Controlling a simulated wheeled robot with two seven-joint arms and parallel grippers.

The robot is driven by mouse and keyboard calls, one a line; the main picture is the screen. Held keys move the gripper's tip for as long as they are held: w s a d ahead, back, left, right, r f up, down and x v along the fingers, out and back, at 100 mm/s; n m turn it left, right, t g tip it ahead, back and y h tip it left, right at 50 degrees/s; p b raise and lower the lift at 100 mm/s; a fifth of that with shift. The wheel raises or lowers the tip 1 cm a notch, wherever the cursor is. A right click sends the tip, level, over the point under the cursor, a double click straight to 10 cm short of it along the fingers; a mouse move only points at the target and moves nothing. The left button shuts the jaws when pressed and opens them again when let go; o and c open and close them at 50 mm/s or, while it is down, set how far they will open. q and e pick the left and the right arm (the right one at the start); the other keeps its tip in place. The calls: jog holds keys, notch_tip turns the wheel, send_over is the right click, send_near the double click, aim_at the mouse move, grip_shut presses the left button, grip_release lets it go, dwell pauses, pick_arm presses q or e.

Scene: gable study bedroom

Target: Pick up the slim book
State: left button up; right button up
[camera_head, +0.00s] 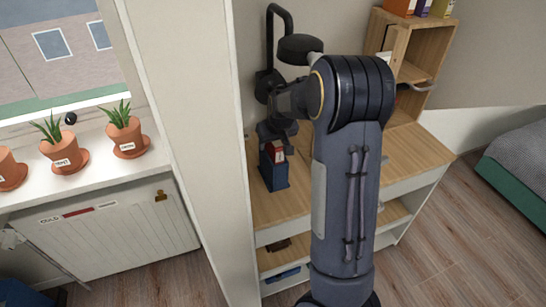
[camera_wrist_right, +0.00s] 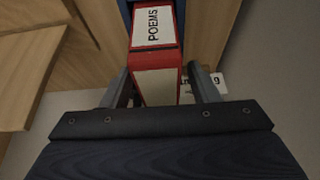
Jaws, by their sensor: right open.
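A slim red book (camera_head: 278,152) stands upright in a dark blue holder (camera_head: 273,176) on the wooden desk. In the right wrist view the book (camera_wrist_right: 155,60) shows a white label reading POEMS, and a strip of blue (camera_wrist_right: 126,12) shows beside it. My right gripper (camera_head: 277,132) is over the top of the holder, pointing down. In the wrist view its two fingers (camera_wrist_right: 160,88) are open, one on each side of the book. Whether they touch it cannot be told. My left gripper is not in view.
The wooden desk (camera_head: 412,150) has free room right of my arm. A wooden shelf unit (camera_head: 424,67) with books on top stands at the back right. A dark lamp (camera_head: 281,20) rises behind the gripper. Potted plants (camera_head: 126,130) line the windowsill at left. A bed (camera_head: 525,160) is at right.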

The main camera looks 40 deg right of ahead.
jog(key=shift+f, duration=0.25)
dwell(0.4)
grip_shut()
